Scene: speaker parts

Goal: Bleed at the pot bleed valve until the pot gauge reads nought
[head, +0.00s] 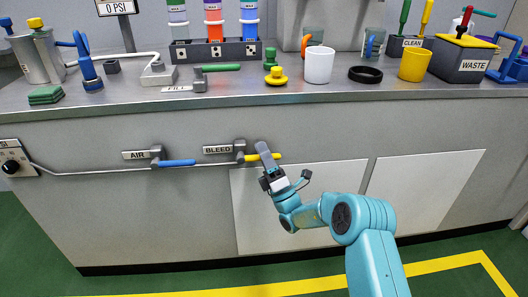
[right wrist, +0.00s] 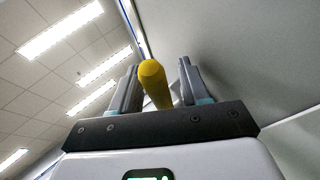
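The bleed valve, labelled BLEED (head: 217,149), is on the bench front, with its yellow handle (head: 277,156) pointing right, level. My right gripper (head: 265,154) is at this handle, which shows on both sides of it. In the right wrist view, the rounded end of the yellow handle (right wrist: 153,75) sits between the two fingers (right wrist: 161,80), with a visible gap at the right finger, so the gripper looks open around it. A display sign (head: 118,6) reads 0 PSI, above the bench at the left. The metal pot (head: 38,62) stands at the bench's left end. My left gripper is out of view.
The AIR valve's blue handle (head: 178,163) is left of BLEED on the same pipe. The FILL valve's green handle (head: 222,67) is on the benchtop above. A white cup (head: 319,66) and yellow cup (head: 414,66) stand near the bench edge. White panels (head: 425,190) cover the lower right front.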

